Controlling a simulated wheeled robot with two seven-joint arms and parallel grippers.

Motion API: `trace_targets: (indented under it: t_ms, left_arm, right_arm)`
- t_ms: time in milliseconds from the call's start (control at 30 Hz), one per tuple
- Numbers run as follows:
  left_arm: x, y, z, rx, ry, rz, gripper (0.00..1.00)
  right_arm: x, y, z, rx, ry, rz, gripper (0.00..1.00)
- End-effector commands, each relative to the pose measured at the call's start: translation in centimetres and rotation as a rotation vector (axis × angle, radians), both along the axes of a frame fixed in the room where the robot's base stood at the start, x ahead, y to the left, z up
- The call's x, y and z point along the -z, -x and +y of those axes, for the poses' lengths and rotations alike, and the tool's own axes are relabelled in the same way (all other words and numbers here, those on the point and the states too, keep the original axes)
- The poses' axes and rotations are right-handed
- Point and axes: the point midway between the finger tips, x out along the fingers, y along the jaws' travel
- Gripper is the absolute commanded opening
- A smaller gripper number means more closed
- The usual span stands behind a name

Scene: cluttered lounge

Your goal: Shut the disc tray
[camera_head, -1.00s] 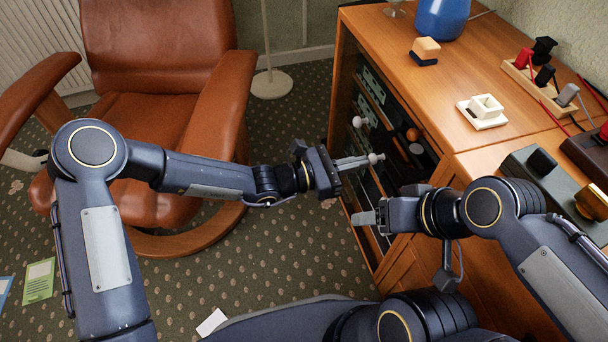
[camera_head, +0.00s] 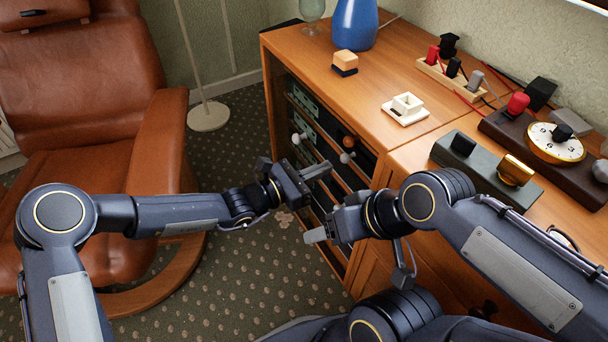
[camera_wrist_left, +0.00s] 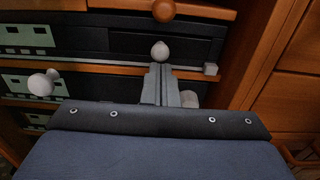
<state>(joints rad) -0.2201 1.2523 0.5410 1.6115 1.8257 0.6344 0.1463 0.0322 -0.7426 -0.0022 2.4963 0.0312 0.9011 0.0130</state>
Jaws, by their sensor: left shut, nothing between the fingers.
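My left gripper (camera_head: 324,168) is shut and empty, in front of the dark equipment rack (camera_head: 319,137) in the wooden cabinet. In the left wrist view its fingers (camera_wrist_left: 161,72) point at the rack. A white round knob (camera_wrist_left: 160,50) shows just beyond their tips; I cannot tell whether they touch. A brown knob (camera_wrist_left: 163,10) is above it, and a pale knob (camera_wrist_left: 190,98) is partly hidden behind the fingers. I cannot clearly make out a disc tray or how far out it stands. My right gripper (camera_head: 315,236) is below the left one; its finger gap is not clear.
Another white knob (camera_wrist_left: 41,84) sticks out at the rack's left. A brown leather armchair (camera_head: 80,130) stands left; patterned carpet lies between.

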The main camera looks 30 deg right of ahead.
Motion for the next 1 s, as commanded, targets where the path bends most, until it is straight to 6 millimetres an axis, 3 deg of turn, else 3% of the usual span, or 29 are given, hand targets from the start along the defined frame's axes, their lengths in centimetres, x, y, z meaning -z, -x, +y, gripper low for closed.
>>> trace_targets:
  t_ms: [200,400,600,833,1000]
  left_arm:
    - [-0.4,-0.2,5.1,-0.003,-0.002,0.003,0.00]
    - [-0.3,0.0,8.8,-0.001,0.000,0.002,0.00]
    - [-0.1,0.1,10.4,0.001,0.000,0.001,0.00]
    - [-0.1,0.1,10.6,0.002,0.001,-0.002,0.00]
    - [-2.0,0.3,12.4,0.035,-0.034,-0.128,0.00]
  right_arm:
    - [-1.9,0.0,0.0,0.000,0.000,0.000,0.66]
    - [-2.8,0.0,0.0,0.000,0.000,0.000,0.66]
    - [-3.1,0.0,0.0,0.000,0.000,0.000,0.66]
    - [-3.1,0.0,0.0,0.000,0.000,0.000,0.66]
    - [-3.1,0.0,0.0,0.000,0.000,0.000,0.66]
